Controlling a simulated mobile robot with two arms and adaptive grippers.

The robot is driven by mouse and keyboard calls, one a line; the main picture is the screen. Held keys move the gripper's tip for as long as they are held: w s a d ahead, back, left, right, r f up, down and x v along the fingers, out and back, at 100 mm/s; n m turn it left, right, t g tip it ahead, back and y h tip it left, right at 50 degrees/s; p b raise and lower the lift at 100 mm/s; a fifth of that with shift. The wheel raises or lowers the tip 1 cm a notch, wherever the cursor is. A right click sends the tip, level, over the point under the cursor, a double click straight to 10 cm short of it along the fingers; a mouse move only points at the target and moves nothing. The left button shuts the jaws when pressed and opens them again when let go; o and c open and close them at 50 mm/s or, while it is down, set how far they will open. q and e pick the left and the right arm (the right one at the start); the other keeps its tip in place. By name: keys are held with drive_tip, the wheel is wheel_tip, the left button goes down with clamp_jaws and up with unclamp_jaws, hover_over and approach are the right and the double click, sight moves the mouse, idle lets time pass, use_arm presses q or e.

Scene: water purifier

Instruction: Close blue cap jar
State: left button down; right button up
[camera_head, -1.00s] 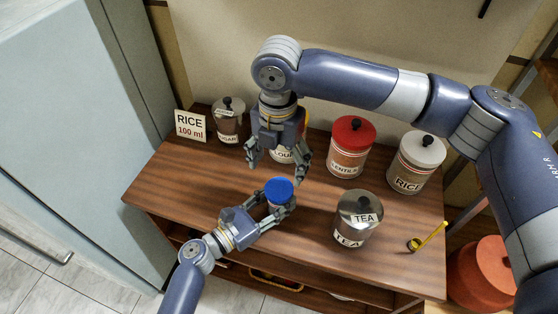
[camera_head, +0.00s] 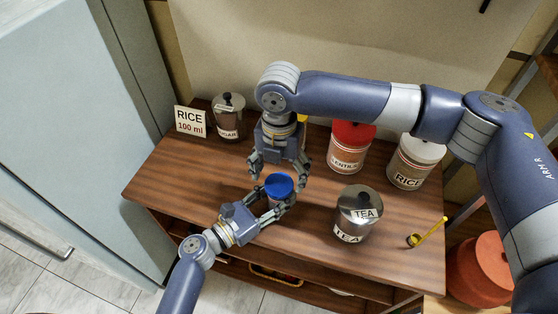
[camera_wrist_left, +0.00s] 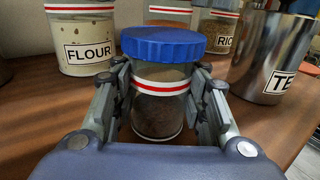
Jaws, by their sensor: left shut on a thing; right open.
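The jar with the blue cap (camera_head: 278,186) stands near the middle of the wooden table in the head view. In the left wrist view the ribbed blue cap (camera_wrist_left: 162,43) rests on the glass jar (camera_wrist_left: 158,105), which has red and white bands and dark contents. I cannot tell how tightly the cap sits. My left gripper (camera_head: 270,208) is shut around the glass body, below the cap, with one finger on each side. My right gripper (camera_head: 280,170) points down, open and empty, just behind and above the cap, its fingers spread to either side.
A sugar jar (camera_head: 229,118) and a rice sign (camera_head: 190,122) stand at the back left. Lentils (camera_head: 349,148), rice (camera_head: 415,160) and tea (camera_head: 357,212) jars stand to the right. A yellow scoop (camera_head: 428,232) lies at the right edge. The flour jar (camera_wrist_left: 88,38) shows behind.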

drive_tip(key=shift+f, duration=1.35)
drive_tip(key=shift+c, duration=0.5)
drive_tip(key=c, duration=1)
drive_tip(key=m, duration=0.7)
drive_tip(key=shift+s, duration=0.1)
drive_tip(key=m, duration=0.5)
drive_tip(key=shift+f+m, duration=0.1)
drive_tip(key=shift+m, duration=0.3)
drive_tip(key=m, duration=0.5)
drive_tip(key=shift+m, duration=0.4)
drive_tip(key=m, duration=0.5)
drive_tip(key=shift+m, duration=0.4)
drive_tip(key=o, duration=1.2)
drive_tip(key=shift+o, duration=0.2)
